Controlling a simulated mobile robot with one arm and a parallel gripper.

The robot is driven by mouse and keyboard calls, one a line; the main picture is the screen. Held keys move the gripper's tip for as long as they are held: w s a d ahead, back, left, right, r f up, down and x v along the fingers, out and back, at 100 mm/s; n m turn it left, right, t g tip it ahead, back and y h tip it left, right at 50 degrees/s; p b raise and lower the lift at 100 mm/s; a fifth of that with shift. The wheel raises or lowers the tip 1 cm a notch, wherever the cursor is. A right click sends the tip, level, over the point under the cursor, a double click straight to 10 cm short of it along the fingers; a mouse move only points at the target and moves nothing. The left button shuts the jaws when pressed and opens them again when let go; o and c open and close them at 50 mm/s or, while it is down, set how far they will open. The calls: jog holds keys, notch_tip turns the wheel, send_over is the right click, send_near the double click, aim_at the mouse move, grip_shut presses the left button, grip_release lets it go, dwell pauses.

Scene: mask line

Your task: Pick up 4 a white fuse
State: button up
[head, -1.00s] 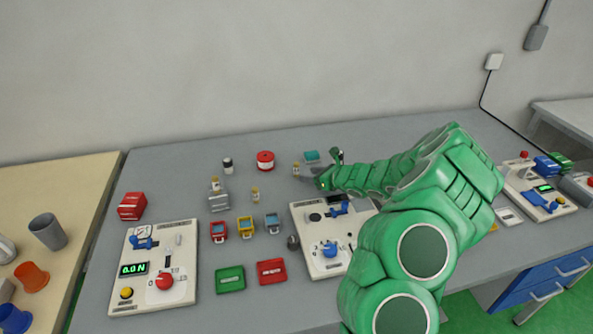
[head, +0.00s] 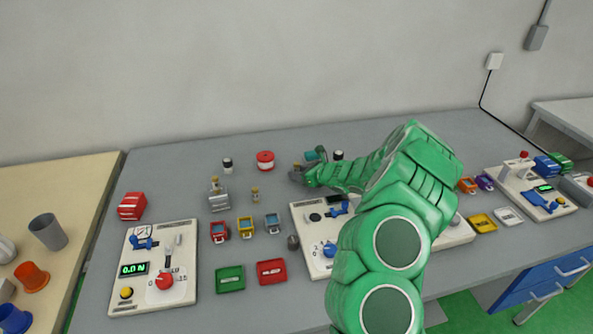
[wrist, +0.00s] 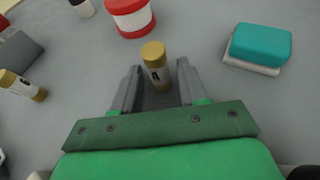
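A white fuse with gold caps (wrist: 155,66) stands upright on the grey bench in the wrist view. My gripper (wrist: 159,70) is open, with one finger on each side of this fuse and a gap to both. The fuse is at the fingertips, not gripped. In the head view my gripper (head: 297,176) is low over the back middle of the bench and largely hides that fuse. A second fuse (head: 255,194) stands further left and shows at the wrist view's left edge (wrist: 22,86). Another fuse (head: 214,184) is at the grey metal block (head: 219,202).
A red-and-white round container (head: 265,161) stands behind and left of my gripper. A teal-and-white block (wrist: 259,46) lies to the right in the wrist view. Control panels (head: 184,237), small coloured bins (head: 246,229) and red and green trays (head: 230,279) fill the front.

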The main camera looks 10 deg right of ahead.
grip_shut()
jog(key=shift+r, duration=0.1)
